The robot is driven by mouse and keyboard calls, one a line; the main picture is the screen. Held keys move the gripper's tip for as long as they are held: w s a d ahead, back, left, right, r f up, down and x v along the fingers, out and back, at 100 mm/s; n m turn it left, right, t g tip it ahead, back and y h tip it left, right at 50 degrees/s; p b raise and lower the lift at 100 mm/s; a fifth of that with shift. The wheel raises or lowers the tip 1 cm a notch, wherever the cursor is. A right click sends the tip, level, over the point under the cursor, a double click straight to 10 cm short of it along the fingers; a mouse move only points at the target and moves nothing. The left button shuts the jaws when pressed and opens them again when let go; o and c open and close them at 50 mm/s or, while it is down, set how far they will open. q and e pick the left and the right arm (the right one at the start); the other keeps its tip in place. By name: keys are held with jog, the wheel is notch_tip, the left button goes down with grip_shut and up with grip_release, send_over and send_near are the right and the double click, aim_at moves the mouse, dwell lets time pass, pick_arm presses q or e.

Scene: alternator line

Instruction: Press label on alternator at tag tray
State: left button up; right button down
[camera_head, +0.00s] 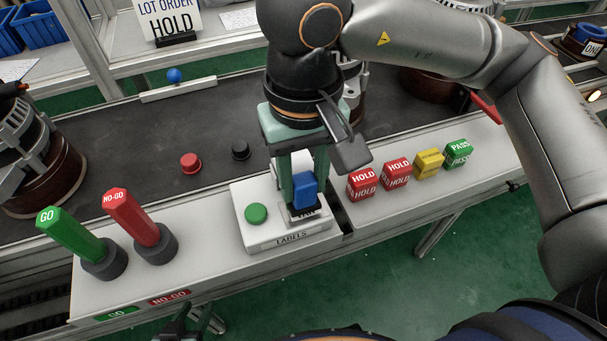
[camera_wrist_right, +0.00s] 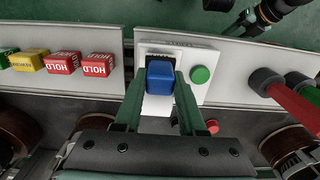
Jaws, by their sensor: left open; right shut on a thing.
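My right gripper (camera_head: 303,185) points down over the white LABELS tray (camera_head: 265,240) and is shut on a blue block (camera_head: 304,190). A dark-and-white printed label (camera_head: 303,214) shows just under the block; whether it is stuck to it I cannot tell. In the right wrist view the blue block (camera_wrist_right: 160,77) sits between the green fingers, over the tray (camera_wrist_right: 210,62). An alternator (camera_head: 35,165) stands on the belt at far left. Another (camera_head: 352,85) is mostly hidden behind my right arm. My left gripper (camera_head: 196,320) is open, low at the front edge, partly cut off.
A green button (camera_head: 256,213) is on the tray. Green GO (camera_head: 70,235) and red NO-GO (camera_head: 135,220) gauges stand left. Red HOLD (camera_head: 362,184), yellow (camera_head: 429,163) and green PASS (camera_head: 458,153) blocks stand right. Red (camera_head: 191,163) and black (camera_head: 240,150) knobs lie behind.

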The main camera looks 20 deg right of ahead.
aim_at(303, 179)
jog(key=shift+f+b, duration=0.8)
dwell(0.7)
jog(key=shift+r+p, duration=1.6)
jog(key=shift+r, duration=1.05)
jog(key=shift+r+p, duration=0.55)
jog(key=shift+r, duration=0.5)
